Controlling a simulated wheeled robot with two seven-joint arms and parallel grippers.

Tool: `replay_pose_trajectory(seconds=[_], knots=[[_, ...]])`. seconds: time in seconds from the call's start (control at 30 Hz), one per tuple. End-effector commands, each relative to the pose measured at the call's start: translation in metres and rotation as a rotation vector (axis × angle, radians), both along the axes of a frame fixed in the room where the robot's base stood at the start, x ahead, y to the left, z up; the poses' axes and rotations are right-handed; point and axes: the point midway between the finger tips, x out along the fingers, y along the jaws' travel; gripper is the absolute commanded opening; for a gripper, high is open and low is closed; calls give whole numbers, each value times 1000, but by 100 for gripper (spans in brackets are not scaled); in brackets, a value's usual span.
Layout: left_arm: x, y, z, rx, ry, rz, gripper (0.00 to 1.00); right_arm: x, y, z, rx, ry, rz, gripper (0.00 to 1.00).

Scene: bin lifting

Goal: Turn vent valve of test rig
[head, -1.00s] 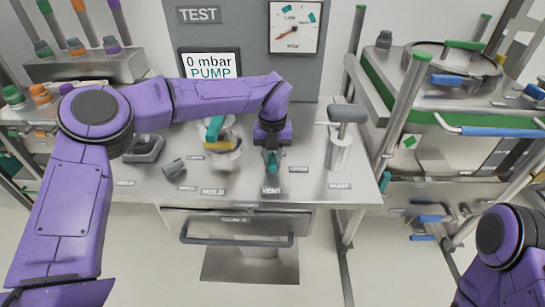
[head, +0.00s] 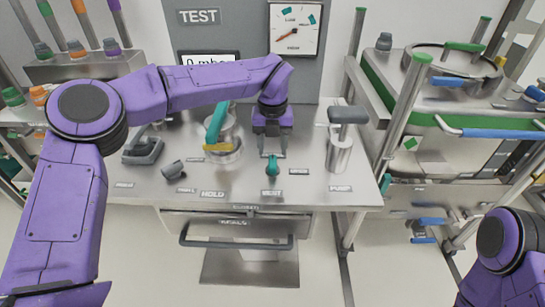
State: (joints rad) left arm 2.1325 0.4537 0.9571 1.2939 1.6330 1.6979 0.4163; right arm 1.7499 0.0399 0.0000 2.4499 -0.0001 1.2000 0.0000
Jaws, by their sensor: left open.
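The vent valve is a small teal handle (head: 272,166) on the steel bench top, just behind the VENT label (head: 271,193). My left gripper (head: 272,148) comes from above and behind. Its two grey fingers are spread, with their tips close to the back end of the teal handle. I cannot tell whether they touch it.
A canister with a teal and yellow clamp (head: 222,148) stands left of the gripper. A pump cylinder with a grey handle (head: 340,150) stands to the right. A drawer handle (head: 237,243) juts from the bench front.

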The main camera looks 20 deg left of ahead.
Motion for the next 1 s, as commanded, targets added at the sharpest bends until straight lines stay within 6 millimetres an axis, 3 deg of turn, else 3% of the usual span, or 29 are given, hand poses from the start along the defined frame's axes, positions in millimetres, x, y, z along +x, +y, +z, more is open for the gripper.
replay_pose_trajectory(seconds=[0.1,0.3,0.77,1.0], knots=[[1,0,28,-1,-4,1,51,0,0,-3,0,0,0,43],[0,0,57,-1,-1,0,51,0,0,-4,0,0,0,43],[0,0,62,-1,1,0,51,0,0,-3,0,0,0,43],[0,0,110,-1,0,0,51,0,0,45,0,0,0,43]])
